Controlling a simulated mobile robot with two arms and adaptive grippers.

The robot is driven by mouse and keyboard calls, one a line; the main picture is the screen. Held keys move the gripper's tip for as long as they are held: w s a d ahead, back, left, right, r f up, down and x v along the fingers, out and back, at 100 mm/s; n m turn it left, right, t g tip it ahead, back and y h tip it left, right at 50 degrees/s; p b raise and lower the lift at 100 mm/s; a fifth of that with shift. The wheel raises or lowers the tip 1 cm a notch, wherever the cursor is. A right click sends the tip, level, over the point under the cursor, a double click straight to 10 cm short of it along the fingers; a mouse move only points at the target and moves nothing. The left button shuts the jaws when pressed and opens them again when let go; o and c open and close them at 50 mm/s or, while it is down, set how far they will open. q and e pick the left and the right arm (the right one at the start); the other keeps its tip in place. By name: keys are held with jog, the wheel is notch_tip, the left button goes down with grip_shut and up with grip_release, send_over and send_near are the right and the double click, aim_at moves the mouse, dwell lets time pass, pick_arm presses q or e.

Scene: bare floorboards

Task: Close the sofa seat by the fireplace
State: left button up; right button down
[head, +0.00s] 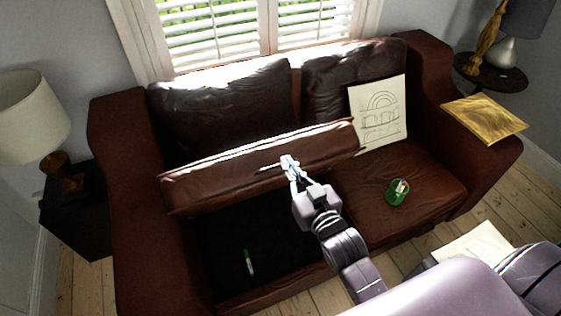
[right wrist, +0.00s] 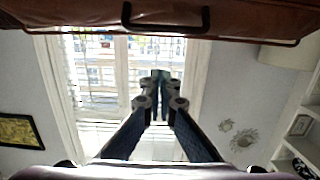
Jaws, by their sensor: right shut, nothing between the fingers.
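A dark red-brown leather sofa (head: 140,215) stands below the window. Its left seat (head: 215,187) is raised and tilted up, showing a dark storage space (head: 215,240) beneath. A green and white marker (head: 248,262) lies in that space. My right gripper (head: 288,163) is shut and empty, in front of the raised seat by its dark handle (head: 270,168); I cannot tell from the head view whether they touch. In the right wrist view the seat edge (right wrist: 60,18) and black handle (right wrist: 165,27) appear at the top, apart from the shut fingertips (right wrist: 161,75). My left gripper is not in view.
A green pen cup (head: 397,193) stands on the flat right seat (head: 430,190). A drawing (head: 380,112) leans on the backrest. Side tables with lamps (head: 28,115) flank the sofa. A paper (head: 475,243) is low right.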

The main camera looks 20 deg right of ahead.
aim_at(279, 164)
jog(key=w, duration=0.3)
jog(key=w+p, duration=0.1)
jog(key=w, duration=0.2)
jog(key=shift+w+a+f, duration=0.15)
jog(key=shift+f, duration=0.05)
jog(key=f, duration=0.1)
jog(key=s+f, duration=0.1)
jog(key=shift+f+p, duration=0.3)
jog(key=shift+f, duration=0.05)
jog(key=shift+s+f, duration=0.4)
jog(key=shift+f, duration=0.2)
jog(key=shift+f, duration=0.1)
